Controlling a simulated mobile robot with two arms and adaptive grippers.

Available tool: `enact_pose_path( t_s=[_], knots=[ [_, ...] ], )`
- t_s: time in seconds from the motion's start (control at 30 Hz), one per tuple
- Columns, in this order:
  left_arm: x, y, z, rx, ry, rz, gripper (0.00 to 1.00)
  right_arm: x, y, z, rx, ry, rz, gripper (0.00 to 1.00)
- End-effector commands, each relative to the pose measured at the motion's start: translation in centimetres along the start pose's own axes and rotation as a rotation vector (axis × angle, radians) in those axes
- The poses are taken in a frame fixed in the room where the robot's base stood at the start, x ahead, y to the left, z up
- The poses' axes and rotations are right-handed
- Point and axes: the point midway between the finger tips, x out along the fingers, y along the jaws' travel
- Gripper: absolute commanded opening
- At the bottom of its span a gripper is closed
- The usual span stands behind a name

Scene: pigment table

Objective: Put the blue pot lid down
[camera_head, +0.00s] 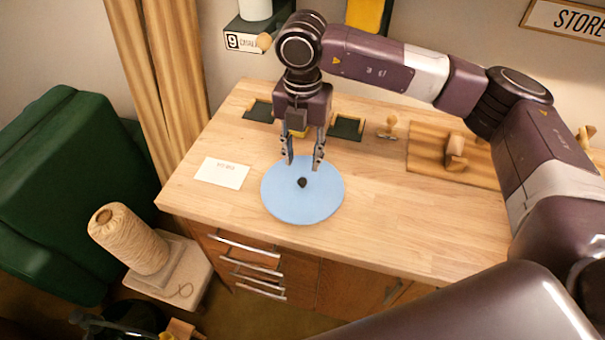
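The blue pot lid (284,205) is a round light-blue disc with a small dark knob (302,183) at its middle. It appears to lie flat on the wooden table (400,225), near the front edge. My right gripper (303,165) points down over the far part of the lid, just behind the knob in the picture. Its two fingers are spread, with nothing seen between them. Whether the fingertips touch the lid is hard to tell. No pot shows plainly beneath the lid. My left gripper is not in view.
A white card (221,173) lies left of the lid. Dark trays (346,127) sit behind the gripper. A wooden board (430,160) with a wooden piece (455,152) is at the right. The table right of the lid is clear. A twine spool (130,238) stands left below.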

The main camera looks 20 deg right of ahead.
Motion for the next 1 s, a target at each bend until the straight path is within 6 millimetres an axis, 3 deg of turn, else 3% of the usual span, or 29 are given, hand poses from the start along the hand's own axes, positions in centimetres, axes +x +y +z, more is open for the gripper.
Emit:
enact_pose_path(
  t_s=[0.1,0.3,0.87,1.0],
  knots=[
    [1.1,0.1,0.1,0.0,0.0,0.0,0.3,-2.1,0.1,0.1,-0.001,-0.004,0.003,0.34],
    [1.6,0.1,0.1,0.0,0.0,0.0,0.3,-4.5,0.1,0.0,0.0,0.0,0.0,0.34],
    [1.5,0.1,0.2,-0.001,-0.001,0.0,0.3,-5.1,0.0,0.0,0.0,0.0,0.0,0.34],
    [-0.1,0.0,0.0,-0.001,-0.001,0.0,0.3,-6.7,0.0,0.0,0.0,0.0,0.0,0.34]
  ],
)
